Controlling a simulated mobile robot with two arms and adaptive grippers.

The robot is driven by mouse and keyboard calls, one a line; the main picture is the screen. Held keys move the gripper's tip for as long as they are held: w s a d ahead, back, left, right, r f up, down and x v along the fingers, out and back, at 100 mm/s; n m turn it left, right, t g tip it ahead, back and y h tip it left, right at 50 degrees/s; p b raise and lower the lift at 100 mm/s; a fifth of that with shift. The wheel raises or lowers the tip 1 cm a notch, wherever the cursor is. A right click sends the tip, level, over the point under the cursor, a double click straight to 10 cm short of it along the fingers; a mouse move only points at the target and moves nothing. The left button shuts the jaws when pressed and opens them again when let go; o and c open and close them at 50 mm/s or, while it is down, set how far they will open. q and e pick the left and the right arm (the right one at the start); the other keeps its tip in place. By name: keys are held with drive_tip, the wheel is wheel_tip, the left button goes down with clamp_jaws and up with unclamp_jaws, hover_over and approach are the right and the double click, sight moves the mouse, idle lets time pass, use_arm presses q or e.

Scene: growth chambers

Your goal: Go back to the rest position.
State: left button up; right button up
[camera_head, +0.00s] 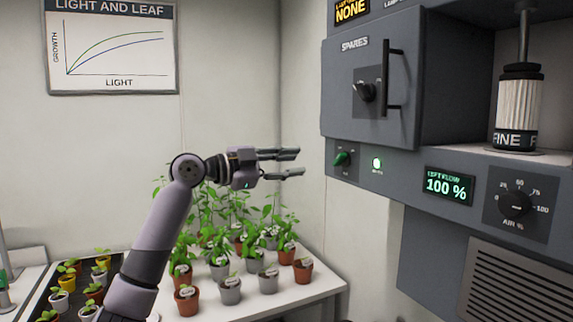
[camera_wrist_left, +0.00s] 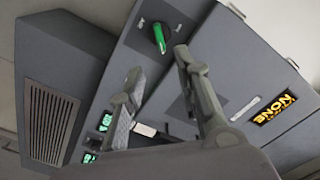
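My left gripper (camera_head: 300,163) is held out in the air in the head view, to the left of the grey machine. Its two fingers are apart and nothing shows between them. In the left wrist view the same gripper (camera_wrist_left: 158,75) points at the machine's front, with the fingers spread and a green knob beyond them. My left arm rises from the lower left of the head view, bent at the elbow. My right gripper is in neither view.
The grey machine (camera_head: 420,165) has a SPARES door (camera_head: 352,90), a green knob (camera_head: 342,158), a lit green lamp (camera_head: 376,163), a display reading 100 % (camera_head: 448,186) and an AIR dial (camera_head: 516,204). Below my arm, a white table (camera_head: 322,285) bears several potted plants.

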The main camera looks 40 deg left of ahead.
use_arm(q)
drive_tip(key=shift+s+a, duration=0.15)
drive_tip(key=shift+s, duration=0.25)
